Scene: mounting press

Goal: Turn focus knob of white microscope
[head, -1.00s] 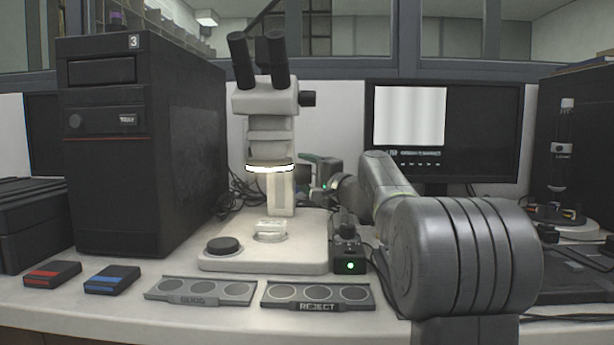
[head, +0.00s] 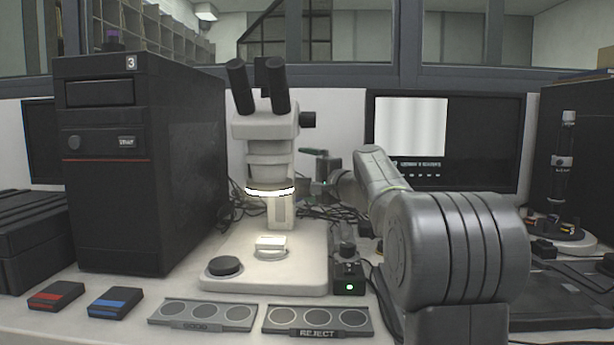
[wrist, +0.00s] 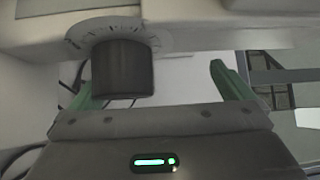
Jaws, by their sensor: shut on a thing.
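The white microscope (head: 268,130) stands upright on its pale base left of my arm, its ring light lit. A black focus knob (wrist: 122,68) with a marked dial fills the upper left of the wrist view, on the white body. My gripper (wrist: 155,82) has green fingers on either side of the knob, the left one close to it and partly hidden behind it. The jaws are shut on the knob, though finger contact is not clear to see. In the head view my gripper (head: 318,168) is beside the microscope's column, partly hidden by my arm.
A small black box with a green light (head: 348,278) stands at the base's right edge. Two grey trays (head: 203,313), one marked REJECT (head: 318,319), lie in front. A black computer tower (head: 145,165) stands left, a monitor (head: 487,140) behind my arm. Cables lie behind the base.

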